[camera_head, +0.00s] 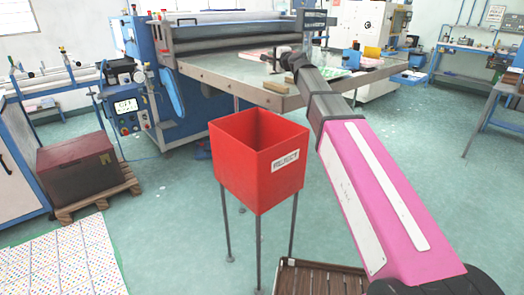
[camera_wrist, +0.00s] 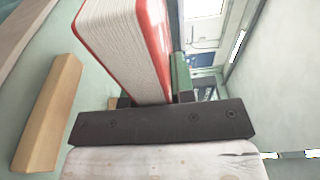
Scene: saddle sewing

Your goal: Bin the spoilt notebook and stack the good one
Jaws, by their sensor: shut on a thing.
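My gripper (camera_head: 278,54) is over the big grey worktable (camera_head: 222,73) in the head view, small and partly hidden by my arm. In the wrist view it is shut on a thick notebook (camera_wrist: 128,48) with white page edges and a red cover, held in front of the dark gripper body. Whether this notebook is spoilt cannot be told. A red bin (camera_head: 243,160) with a white label reading REJECT stands on thin legs in front of the table, open and apart from my gripper. A flat green-and-white item (camera_head: 330,73) lies on the table, partly hidden by my arm; I cannot tell what it is.
A wooden block (camera_wrist: 48,112) lies on the table in the wrist view. A large roller machine (camera_head: 235,38) stands behind the table. A brown slatted platform (camera_head: 315,280) is at the bottom. A dark red box (camera_head: 78,170) sits on a pallet at left.

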